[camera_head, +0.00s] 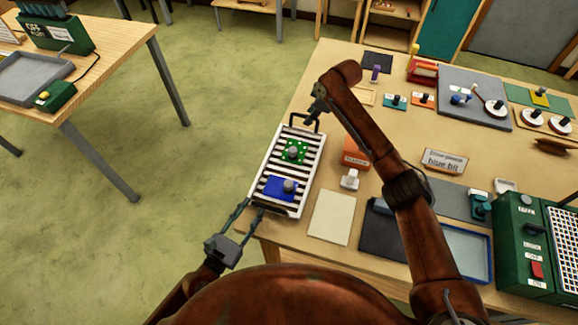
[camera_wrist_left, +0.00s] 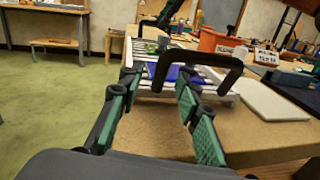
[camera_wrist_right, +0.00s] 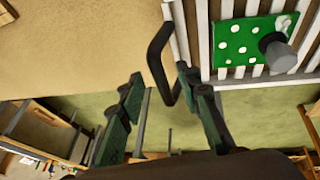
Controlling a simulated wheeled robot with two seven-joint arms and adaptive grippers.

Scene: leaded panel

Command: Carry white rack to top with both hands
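The white slatted rack (camera_head: 268,166) lies along the table's left edge. A black handle stands at each end. My left gripper (camera_wrist_left: 160,78) is open at the rack's near end; the near handle (camera_wrist_left: 203,57) stands at its fingertips, and I cannot tell how deep it sits between them. My right gripper (camera_wrist_right: 158,80) is open at the far end, with the far handle (camera_wrist_right: 156,50) showing between its fingers. Neither gripper is closed on its handle.
To the rack's right are an orange box (camera_head: 355,153), a small white-knobbed piece (camera_head: 349,179) and a cream sheet (camera_head: 331,217). A grey board (camera_head: 474,97) with parts lies at the back. A green machine (camera_head: 524,243) stands at right. Open floor lies left of the table.

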